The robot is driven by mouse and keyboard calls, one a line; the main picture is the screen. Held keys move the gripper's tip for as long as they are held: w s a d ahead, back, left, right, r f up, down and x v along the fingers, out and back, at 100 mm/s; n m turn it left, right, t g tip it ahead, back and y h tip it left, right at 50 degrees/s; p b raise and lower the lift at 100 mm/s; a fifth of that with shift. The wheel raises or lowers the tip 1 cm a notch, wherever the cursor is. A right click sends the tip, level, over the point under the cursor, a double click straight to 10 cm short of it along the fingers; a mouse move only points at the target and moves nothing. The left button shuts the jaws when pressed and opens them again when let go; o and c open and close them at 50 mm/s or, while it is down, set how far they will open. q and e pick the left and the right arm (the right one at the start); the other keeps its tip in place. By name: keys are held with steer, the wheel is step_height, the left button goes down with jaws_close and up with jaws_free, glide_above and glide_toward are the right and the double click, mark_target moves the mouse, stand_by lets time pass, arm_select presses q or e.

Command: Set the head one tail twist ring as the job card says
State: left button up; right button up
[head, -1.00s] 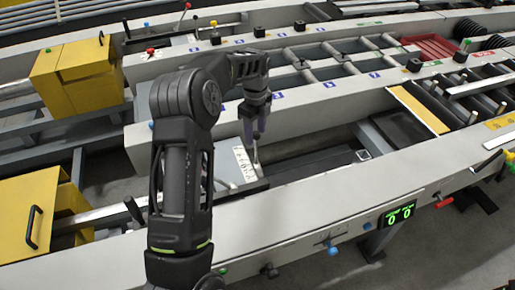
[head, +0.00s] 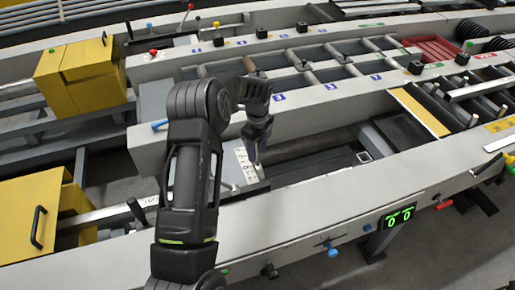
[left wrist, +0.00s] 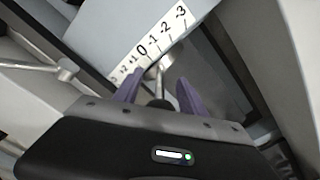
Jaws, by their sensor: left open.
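My left gripper (head: 253,158) is low over the near bed of the table, beside a white scale plate (head: 241,163). In the left wrist view my left gripper (left wrist: 158,88) is open, with purple fingers on either side of a metal rod with a rounded end (left wrist: 156,68). I cannot tell whether a finger touches it. The scale plate (left wrist: 158,45) there reads from about +2 through 0 to -3, and the rod's end lies near the 0 and -1 marks. I cannot make out which part is the twist ring, and no readable job card shows. My right gripper is not in view.
A second metal rod (left wrist: 40,67) lies left of the fingers in the wrist view. A green display (head: 399,216) on the front rail reads 0 and 0. Yellow boxes (head: 27,218) stand at the left. Several small knobs and levers line the rails.

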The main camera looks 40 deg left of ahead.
arm_select(q)
jaws_close()
stand_by(0.6)
stand_by(0.9)
